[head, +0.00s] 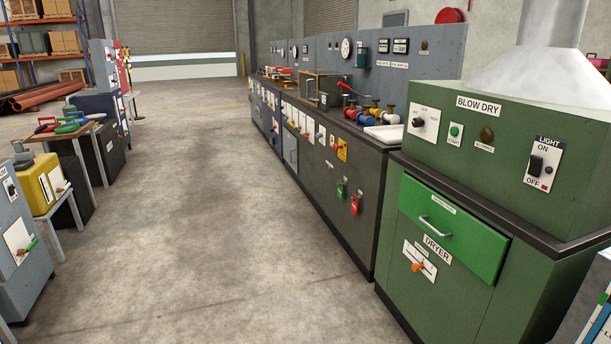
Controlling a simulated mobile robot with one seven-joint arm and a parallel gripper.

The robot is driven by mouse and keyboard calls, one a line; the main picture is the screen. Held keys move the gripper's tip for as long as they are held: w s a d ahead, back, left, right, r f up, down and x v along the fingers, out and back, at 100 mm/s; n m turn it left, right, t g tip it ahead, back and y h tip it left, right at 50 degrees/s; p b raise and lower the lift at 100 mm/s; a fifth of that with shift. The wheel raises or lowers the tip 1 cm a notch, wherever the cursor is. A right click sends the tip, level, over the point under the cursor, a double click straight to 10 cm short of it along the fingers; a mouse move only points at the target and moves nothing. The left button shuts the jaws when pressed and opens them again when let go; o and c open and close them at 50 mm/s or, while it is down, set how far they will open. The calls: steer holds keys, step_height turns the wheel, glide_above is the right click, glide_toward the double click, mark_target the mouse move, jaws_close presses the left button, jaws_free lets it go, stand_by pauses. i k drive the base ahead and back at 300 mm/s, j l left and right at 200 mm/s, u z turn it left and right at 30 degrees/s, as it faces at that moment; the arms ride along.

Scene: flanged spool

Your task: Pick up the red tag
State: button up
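A small red tag (355,205) hangs on the front face of the dark grey cabinet (325,215), on the right side of the aisle. A similar green tag (341,189) hangs just to its left and slightly higher. Both seem to hang from small fittings, too small to make out. Nothing hides the red tag. My gripper is not in view.
A green dryer cabinet (460,290) with a drawer handle (436,226) stands close at the right, nearer than the red tag. Tables and machines, including a yellow unit (42,183), line the left. The concrete floor (200,220) between is clear.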

mark_target(354, 207)
steer(key=i+u, duration=0.25)
steer(key=i, duration=1)
steer(key=i+z, duration=0.15)
steer(key=i, duration=0.45)
steer(key=i+j+z, duration=0.1)
steer(key=i, duration=0.5)
steer(key=i+j+z, duration=0.2)
steer(key=i+z, duration=0.2)
steer(key=i+j+z, duration=0.85)
steer(key=i+j, duration=0.05)
steer(key=i, duration=0.05)
